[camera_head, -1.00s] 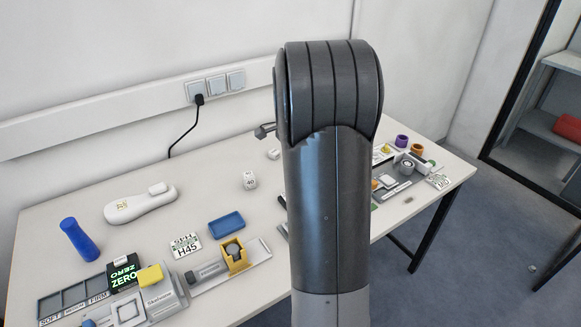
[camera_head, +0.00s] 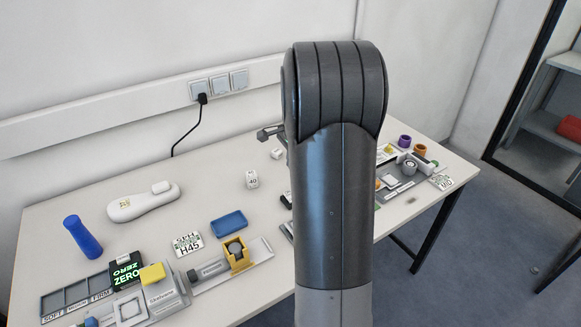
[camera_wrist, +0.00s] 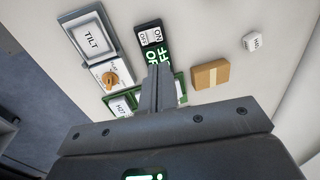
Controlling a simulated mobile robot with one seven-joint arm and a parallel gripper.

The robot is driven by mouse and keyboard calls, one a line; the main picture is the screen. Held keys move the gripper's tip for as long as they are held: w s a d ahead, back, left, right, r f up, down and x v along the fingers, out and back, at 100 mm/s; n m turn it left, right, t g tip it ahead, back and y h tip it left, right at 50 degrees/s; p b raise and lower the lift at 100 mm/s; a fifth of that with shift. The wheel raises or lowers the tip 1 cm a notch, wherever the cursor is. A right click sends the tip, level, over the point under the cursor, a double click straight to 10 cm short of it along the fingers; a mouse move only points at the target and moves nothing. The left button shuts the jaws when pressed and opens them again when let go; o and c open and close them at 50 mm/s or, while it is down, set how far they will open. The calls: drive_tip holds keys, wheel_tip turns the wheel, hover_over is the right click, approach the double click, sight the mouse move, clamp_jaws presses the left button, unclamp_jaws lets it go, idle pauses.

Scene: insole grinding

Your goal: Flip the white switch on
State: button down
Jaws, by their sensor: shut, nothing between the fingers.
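In the wrist view a white rocker switch (camera_wrist: 151,37) with ON and OFF labels sits at the far end of a black panel (camera_wrist: 146,26). Green glowing letters, including OFF, show on the panel just nearer than the switch. My gripper (camera_wrist: 158,70) is shut and empty, with its narrow fingers pointing at the panel. Its tips overlap the green letters in the picture, just short of the switch; I cannot tell if they touch anything. In the head view my arm hides the switch and most of the gripper.
In the wrist view a TILT block (camera_wrist: 92,38), an orange knob (camera_wrist: 110,79), a tan box (camera_wrist: 210,74) and a small white cube (camera_wrist: 251,42) surround the panel. In the head view, the white table (camera_head: 75,205) also holds a blue cylinder (camera_head: 82,236) and a blue tray (camera_head: 229,224).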

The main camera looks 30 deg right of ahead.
sight(287, 192)
drive_tip(key=f, duration=0.4)
drive_tip(key=w+f, duration=0.1)
drive_tip(key=f, duration=0.3)
drive_tip(key=w+f, duration=0.1)
drive_tip(key=f, duration=0.3)
drive_tip(key=shift+w, duration=0.1)
drive_tip(key=shift+w+f+g, duration=0.1)
drive_tip(key=shift+f+g, duration=0.15)
drive_tip(key=shift+g, duration=0.15)
drive_tip(key=shift+s, duration=0.2)
drive_tip(key=shift+s+r, duration=0.2)
drive_tip(key=shift+s, duration=0.4)
drive_tip(key=shift+r, duration=0.1)
wheel_tip(287, 192, up, 14)
drive_tip(key=w, duration=0.2)
